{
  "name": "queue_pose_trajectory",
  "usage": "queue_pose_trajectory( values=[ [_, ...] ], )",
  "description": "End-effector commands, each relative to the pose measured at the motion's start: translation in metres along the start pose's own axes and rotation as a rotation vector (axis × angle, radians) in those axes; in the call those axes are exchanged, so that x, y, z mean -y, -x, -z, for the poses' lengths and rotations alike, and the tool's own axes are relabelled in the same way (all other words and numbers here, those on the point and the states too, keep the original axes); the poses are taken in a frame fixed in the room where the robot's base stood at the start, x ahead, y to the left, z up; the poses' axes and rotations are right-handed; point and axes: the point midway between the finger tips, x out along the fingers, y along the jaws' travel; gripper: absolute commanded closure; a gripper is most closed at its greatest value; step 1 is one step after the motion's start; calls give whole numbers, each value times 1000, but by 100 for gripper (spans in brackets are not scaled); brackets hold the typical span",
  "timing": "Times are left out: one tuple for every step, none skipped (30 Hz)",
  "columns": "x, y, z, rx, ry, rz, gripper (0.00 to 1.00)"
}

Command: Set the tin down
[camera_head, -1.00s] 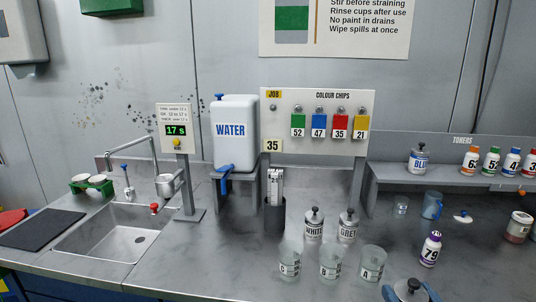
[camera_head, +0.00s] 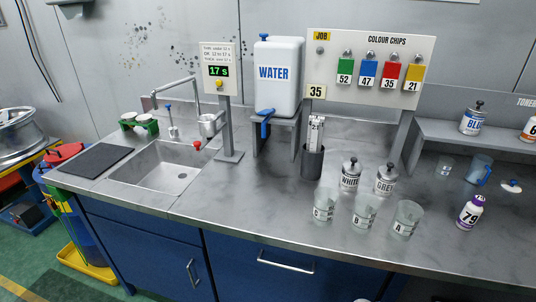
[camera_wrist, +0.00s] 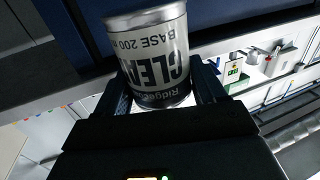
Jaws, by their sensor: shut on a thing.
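The tin (camera_wrist: 150,60) fills the middle of the wrist view. It is a metal can with a white and dark label, upside down in this view, reading "CLEA…" and "BASE 200". My gripper (camera_wrist: 165,80) is shut on it, with one dark finger on each side. In the head view my gripper cannot be made out; only a small grey patch shows at the bottom edge, too cut off to identify. The grey counter (camera_head: 290,215) has free surface in front of the sink and the cups.
The sink (camera_head: 165,170) and black mat (camera_head: 97,160) are at the left. Clear cups (camera_head: 365,212), the WHITE tin (camera_head: 350,175), the GREY tin (camera_head: 385,180) and purple-capped bottle 79 (camera_head: 470,212) stand at the right. A yellow tray (camera_head: 85,268) is on the floor at left.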

Motion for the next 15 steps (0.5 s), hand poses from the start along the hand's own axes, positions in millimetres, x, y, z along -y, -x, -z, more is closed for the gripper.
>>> queue_pose_trajectory(
  values=[
    [-2,0,1,-1,0,-4,73],
    [-1,0,1,-1,0,-3,73],
    [-1,0,1,-1,0,-4,73],
    [-1,0,1,-2,0,-3,73],
    [-2,0,1,-2,1,-4,73],
    [-1,0,1,-1,0,-3,73],
    [-1,-1,1,-1,0,-4,73],
    [-2,-1,1,-1,1,-4,73],
    [-1,-1,1,-1,0,-4,73],
    [0,-1,-8,0,0,-1,73],
    [0,-1,-10,0,0,-1,73],
    [0,-1,-12,0,0,0,73],
    [0,-1,-14,0,0,0,73],
    [0,-1,-14,0,0,-1,73],
    [-1,-1,-15,-1,0,-2,73]
  ],
)
